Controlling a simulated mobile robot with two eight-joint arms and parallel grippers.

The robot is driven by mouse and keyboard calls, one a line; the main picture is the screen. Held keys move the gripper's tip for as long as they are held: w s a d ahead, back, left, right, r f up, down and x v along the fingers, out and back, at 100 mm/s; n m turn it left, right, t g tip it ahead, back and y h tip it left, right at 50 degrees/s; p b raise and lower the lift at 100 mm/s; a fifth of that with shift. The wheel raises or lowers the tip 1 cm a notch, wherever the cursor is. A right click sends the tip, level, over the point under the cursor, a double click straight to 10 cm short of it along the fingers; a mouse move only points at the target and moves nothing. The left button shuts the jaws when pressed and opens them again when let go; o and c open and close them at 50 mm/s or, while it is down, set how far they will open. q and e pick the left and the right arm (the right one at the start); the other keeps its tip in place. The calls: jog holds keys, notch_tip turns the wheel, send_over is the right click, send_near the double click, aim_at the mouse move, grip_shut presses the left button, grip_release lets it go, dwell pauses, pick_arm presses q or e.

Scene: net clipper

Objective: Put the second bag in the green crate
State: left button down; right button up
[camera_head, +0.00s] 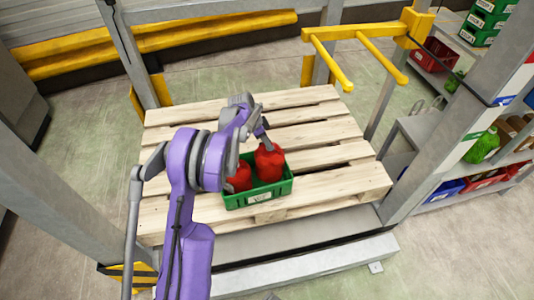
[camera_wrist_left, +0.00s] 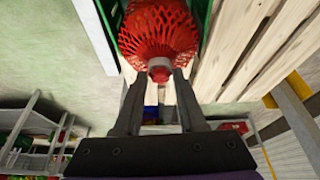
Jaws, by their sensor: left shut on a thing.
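The green crate (camera_head: 258,197) sits on the wooden pallet. One red net bag (camera_head: 240,178) is in its left part, partly hidden by my purple left arm. A second red net bag (camera_head: 269,163) is at the right part, its lower end within the crate's outline; I cannot tell whether it touches the floor. My left gripper (camera_head: 267,143) is at the top of this second bag, shut on its neck. In the left wrist view the red net (camera_wrist_left: 158,30) has its neck between the fingertips (camera_wrist_left: 158,78), with green crate walls (camera_wrist_left: 203,15) on both sides. My right gripper is not in view.
Bare pallet boards (camera_head: 335,187) lie around the crate. A grey post and a yellow two-pronged bracket (camera_head: 365,32) stand behind at the right. A shelf with blue and red bins (camera_head: 482,180) and a green net bag (camera_head: 483,146) is at the right.

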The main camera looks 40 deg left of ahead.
aim_at(266, 149)
pick_arm(q)
jog(key=shift+f+b, duration=0.3)
jog(key=shift+f, duration=2.5)
jog(key=shift+c, duration=2.4)
grip_release()
jog(key=shift+f, duration=0.1)
